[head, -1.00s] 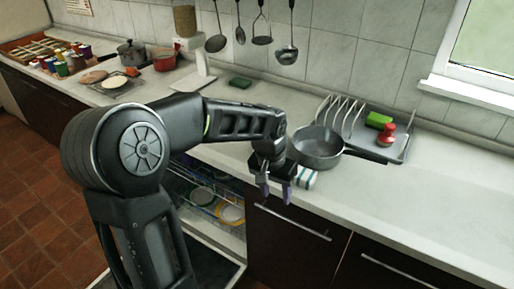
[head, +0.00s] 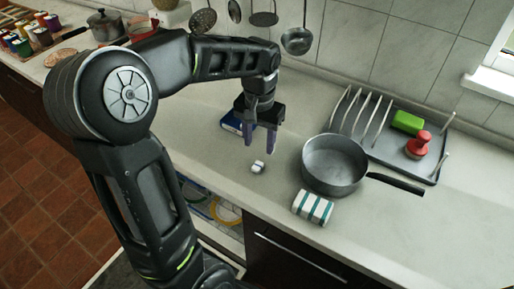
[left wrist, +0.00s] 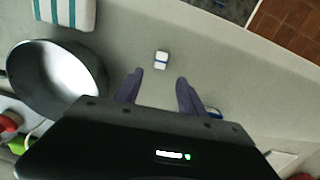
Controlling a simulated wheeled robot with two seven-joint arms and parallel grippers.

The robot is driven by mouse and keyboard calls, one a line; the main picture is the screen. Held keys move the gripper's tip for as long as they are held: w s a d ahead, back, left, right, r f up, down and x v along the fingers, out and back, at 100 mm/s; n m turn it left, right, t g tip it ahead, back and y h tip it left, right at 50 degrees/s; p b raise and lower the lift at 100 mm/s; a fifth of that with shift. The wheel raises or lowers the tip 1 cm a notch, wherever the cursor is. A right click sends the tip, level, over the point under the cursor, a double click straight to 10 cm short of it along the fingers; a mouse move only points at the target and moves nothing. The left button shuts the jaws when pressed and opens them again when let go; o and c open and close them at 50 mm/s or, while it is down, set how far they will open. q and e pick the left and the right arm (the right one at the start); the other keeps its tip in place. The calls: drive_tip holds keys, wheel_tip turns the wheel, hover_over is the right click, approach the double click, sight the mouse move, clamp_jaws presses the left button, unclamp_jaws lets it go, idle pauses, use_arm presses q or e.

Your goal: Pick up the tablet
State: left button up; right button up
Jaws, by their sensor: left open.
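The tablet (head: 258,167), a small white block with a dark blue band, lies on the pale counter left of the grey pan. It also shows in the left wrist view (left wrist: 161,60), just beyond the fingertips and roughly centred between them. My left gripper (head: 261,143) points down with its two purple fingers apart and nothing between them. It is above the counter, slightly behind the tablet in the head view and not touching it. In the left wrist view the gripper (left wrist: 158,80) is also open. My right gripper is not in view.
A grey pan (head: 334,165) with its handle to the right stands beside a striped cloth (head: 313,207). A blue item (head: 231,122) lies behind my left gripper. A dish rack (head: 385,150) stands at the back right. The counter around the tablet is clear.

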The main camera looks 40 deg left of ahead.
sight(258, 164)
use_arm(q)
drive_tip(key=shift+s+d+r, duration=0.15)
drive_tip(key=shift+s, duration=0.05)
drive_tip(key=shift+f, duration=1.4)
drive_tip(key=shift+f+p, duration=0.7)
drive_tip(key=shift+f, duration=1.9)
drive_tip(key=shift+c, duration=0.2)
clamp_jaws()
